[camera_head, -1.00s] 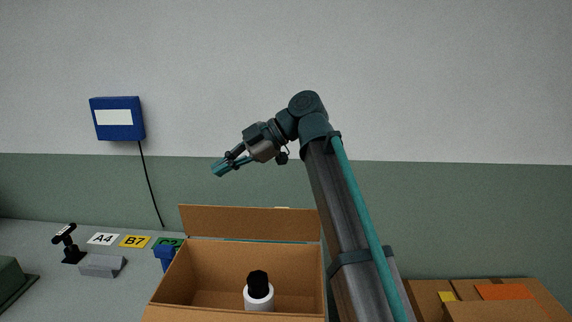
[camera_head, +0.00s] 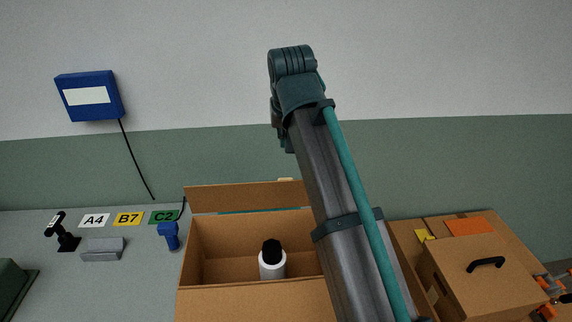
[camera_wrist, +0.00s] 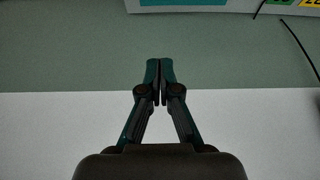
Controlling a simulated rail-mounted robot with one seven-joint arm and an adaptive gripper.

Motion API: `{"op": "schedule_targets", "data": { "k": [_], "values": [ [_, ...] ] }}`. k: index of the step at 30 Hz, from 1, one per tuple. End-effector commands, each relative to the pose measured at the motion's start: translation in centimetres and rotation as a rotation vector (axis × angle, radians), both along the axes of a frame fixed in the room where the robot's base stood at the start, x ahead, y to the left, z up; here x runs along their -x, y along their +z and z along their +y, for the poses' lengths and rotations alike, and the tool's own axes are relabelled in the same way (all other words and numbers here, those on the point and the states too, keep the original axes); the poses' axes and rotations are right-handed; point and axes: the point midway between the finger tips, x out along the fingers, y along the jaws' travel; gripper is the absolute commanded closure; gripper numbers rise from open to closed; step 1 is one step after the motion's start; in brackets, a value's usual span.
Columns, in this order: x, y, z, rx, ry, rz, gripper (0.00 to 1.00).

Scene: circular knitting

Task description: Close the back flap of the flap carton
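The brown flap carton (camera_head: 250,303) stands open in the head view, lower middle. Its back flap (camera_head: 240,197) stands up along the far edge, tilted back a little, with its right end hidden by my arm. A white bottle with a black cap (camera_head: 271,266) stands inside the carton. My gripper (camera_wrist: 160,75) shows in the wrist view with its two fingertips together and nothing visible between them. It faces the wall, away from the flap. In the head view my gripper is hidden behind my arm.
Labels A4, B7 and C2 (camera_head: 164,216) lie left of the carton, near a blue object (camera_head: 169,236), a grey block (camera_head: 102,249) and a black stand (camera_head: 64,232). A closed brown box with a black handle (camera_head: 480,285) stands right. A blue wall box (camera_head: 90,95) hangs at left.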

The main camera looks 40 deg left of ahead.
Motion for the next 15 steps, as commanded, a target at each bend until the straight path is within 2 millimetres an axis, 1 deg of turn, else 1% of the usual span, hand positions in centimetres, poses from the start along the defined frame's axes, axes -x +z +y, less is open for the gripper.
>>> {"op": "schedule_targets", "data": {
  "k": [5, 8, 15],
  "values": [
    [-0.3, -0.8, 0.3, -0.007, -0.016, 0.007, 1.0],
    [-0.6, -1.9, 0.6, -0.005, -0.015, 0.009, 1.0],
    [-1.9, -5.4, 1.8, -0.004, -0.013, 0.009, 1.0]
  ]
}}
